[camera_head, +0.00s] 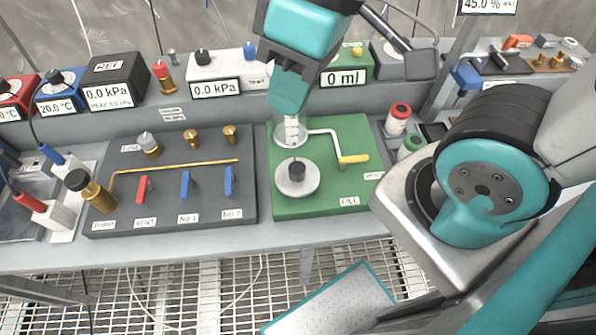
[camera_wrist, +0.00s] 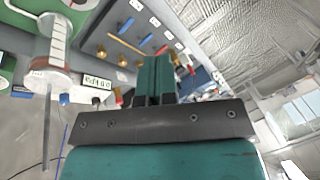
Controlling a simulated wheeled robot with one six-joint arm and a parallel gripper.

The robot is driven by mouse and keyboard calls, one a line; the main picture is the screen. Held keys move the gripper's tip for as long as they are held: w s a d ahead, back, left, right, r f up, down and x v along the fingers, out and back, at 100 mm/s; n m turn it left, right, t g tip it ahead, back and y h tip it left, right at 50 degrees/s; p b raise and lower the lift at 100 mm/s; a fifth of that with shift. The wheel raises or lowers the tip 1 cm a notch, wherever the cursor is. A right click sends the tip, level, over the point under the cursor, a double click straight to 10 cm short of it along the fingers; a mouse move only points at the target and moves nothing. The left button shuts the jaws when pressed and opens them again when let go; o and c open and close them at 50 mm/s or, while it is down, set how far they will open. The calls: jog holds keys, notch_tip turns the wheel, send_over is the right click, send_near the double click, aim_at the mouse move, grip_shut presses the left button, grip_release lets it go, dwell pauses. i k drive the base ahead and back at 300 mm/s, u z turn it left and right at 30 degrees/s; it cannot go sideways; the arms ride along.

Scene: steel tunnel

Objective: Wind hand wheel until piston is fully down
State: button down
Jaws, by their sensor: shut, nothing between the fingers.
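The hand wheel (camera_head: 297,183) is a pale metal disc with a dark knob (camera_head: 297,170) on it, on the green board (camera_head: 345,196). Behind it stands a clear, graduated cylinder (camera_head: 291,133). My gripper (camera_head: 287,108) is shut and empty, above and behind the wheel, apart from it, and hides the cylinder's upper part. In the wrist view my shut fingers (camera_wrist: 154,78) point away from the camera. The cylinder (camera_wrist: 58,42) shows at left there, with a reddish band near its wide end and a thin grey rod (camera_wrist: 47,130) extending from it. The wheel is not clear there.
A bent white pipe with a yellow lever (camera_head: 353,159) stands right of the cylinder. The readout (camera_head: 343,79) behind shows 0 ml. A dark valve panel (camera_head: 165,210) lies left. Red and green capped containers (camera_head: 398,121) stand right. Space in front of the wheel is clear.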

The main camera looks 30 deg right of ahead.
aim_at(296, 177)
jog(key=k, duration=1)
jog(key=u, duration=1.75)
jog(key=i, duration=1.1)
jog(key=z, duration=2.1)
